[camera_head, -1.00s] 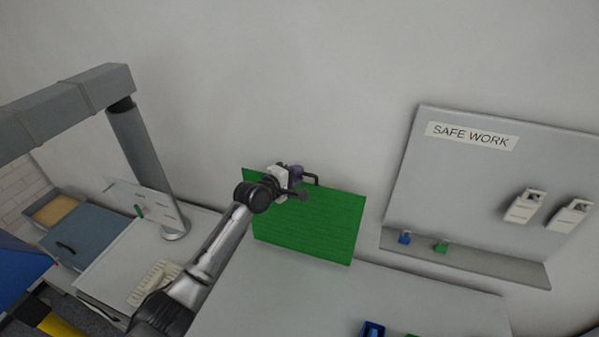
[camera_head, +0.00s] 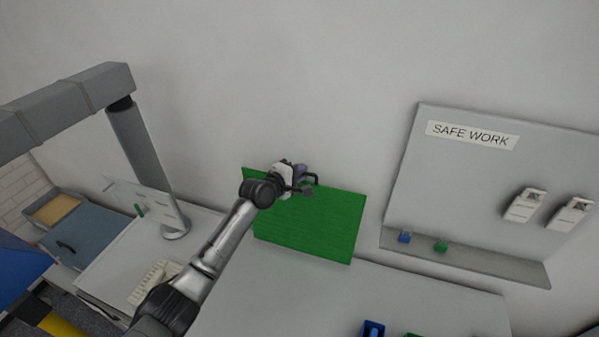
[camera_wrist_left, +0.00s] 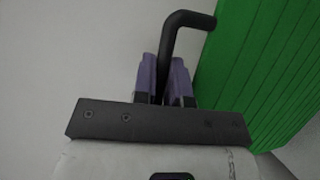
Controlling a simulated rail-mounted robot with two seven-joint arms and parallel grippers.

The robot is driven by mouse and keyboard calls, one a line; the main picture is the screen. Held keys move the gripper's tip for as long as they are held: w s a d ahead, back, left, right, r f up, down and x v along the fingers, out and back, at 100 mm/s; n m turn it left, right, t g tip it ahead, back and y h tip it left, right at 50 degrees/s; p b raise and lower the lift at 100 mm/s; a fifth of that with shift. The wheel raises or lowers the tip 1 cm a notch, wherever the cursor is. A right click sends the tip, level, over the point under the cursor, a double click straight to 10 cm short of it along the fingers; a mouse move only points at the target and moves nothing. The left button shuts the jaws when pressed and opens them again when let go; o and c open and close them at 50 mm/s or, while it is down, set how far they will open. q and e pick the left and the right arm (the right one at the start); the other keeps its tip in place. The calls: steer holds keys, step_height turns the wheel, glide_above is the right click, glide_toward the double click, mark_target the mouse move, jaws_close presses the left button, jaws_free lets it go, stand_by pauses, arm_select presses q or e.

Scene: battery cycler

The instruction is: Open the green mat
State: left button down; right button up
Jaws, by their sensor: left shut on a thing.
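The green mat (camera_head: 320,225) is a flat, ribbed green panel. It stands tilted up at the back of the grey-white surface, near the wall. A black handle (camera_head: 312,176) sits at its top edge. My left gripper (camera_head: 304,178) is at that top edge, shut on the handle. In the left wrist view, the purple fingers (camera_wrist_left: 166,80) of my left gripper are on either side of the lower part of the black handle (camera_wrist_left: 186,20). The green mat (camera_wrist_left: 255,70) fills the right side there. My right gripper is in neither view.
The grey-white surface (camera_head: 270,300) is mostly clear in front of the mat. A blue item (camera_head: 373,329) stands at its front edge. A grey board (camera_head: 450,185) labelled SAFE WORK, with a ledge holding blue and green padlocks, is at right. A monitor (camera_head: 150,205) and keyboard (camera_head: 153,282) are at left.

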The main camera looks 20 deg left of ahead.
arm_select(q)
steer(key=s+d+f+m+t+h+b, duration=0.1)
steer(key=s+f+t+b, duration=0.2)
steer(key=s, duration=0.9)
steer(key=s+d+f+m+t+h+b, duration=0.1)
steer(key=s+f+b, duration=0.4)
steer(key=s, duration=0.7)
steer(key=shift+d+m+t+h+b, duration=0.3)
steer(key=shift+m+t+b, duration=0.25)
steer(key=shift+t, duration=0.35)
steer(key=c, duration=1.5)
jaws_free()
steer(key=shift+o, duration=0.2)
steer(key=shift+s, duration=0.15)
